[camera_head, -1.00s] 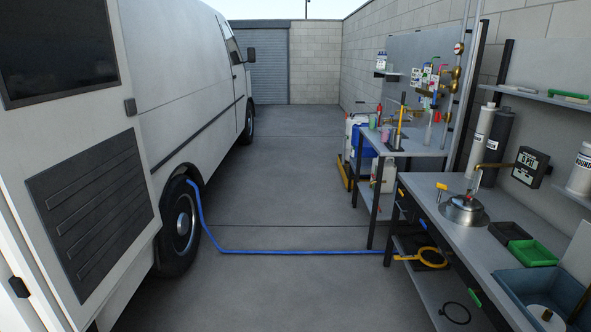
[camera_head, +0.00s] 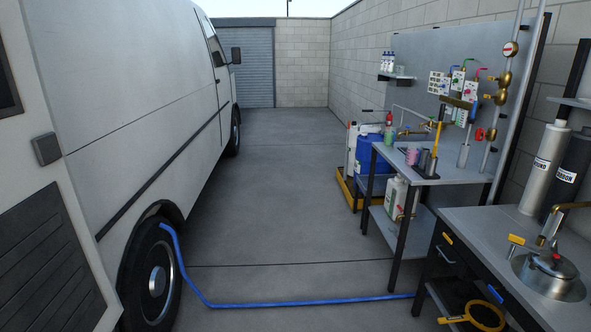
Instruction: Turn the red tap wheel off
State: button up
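A small red wheel (camera_head: 479,134) sits low at the right end of the back panel, beside a brass fitting on a vertical pipe (camera_head: 500,120). It looks like a tap wheel; whether it is on or off cannot be told. A round gauge (camera_head: 510,49) and brass fittings (camera_head: 502,79) are higher on the pipe. Other small red parts show on the panel's valve blocks (camera_head: 466,98) and on a white jug (camera_head: 396,198). My gripper is not in view.
A grey bench (camera_head: 450,172) stands in front of the panel. A blue hose (camera_head: 300,303) crosses the floor from the van (camera_head: 130,90). The middle floor (camera_head: 270,215) is clear.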

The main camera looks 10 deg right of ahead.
aim_at(478, 132)
jog(key=i+l+z, duration=0.25)
jog(key=i+z, duration=0.15)
jog(key=i, duration=0.2)
jog(key=i+z, duration=0.4)
jog(key=i, duration=0.25)
jog(key=i+j+z, duration=0.15)
jog(key=i+z, duration=0.25)
jog(key=i, duration=0.2)
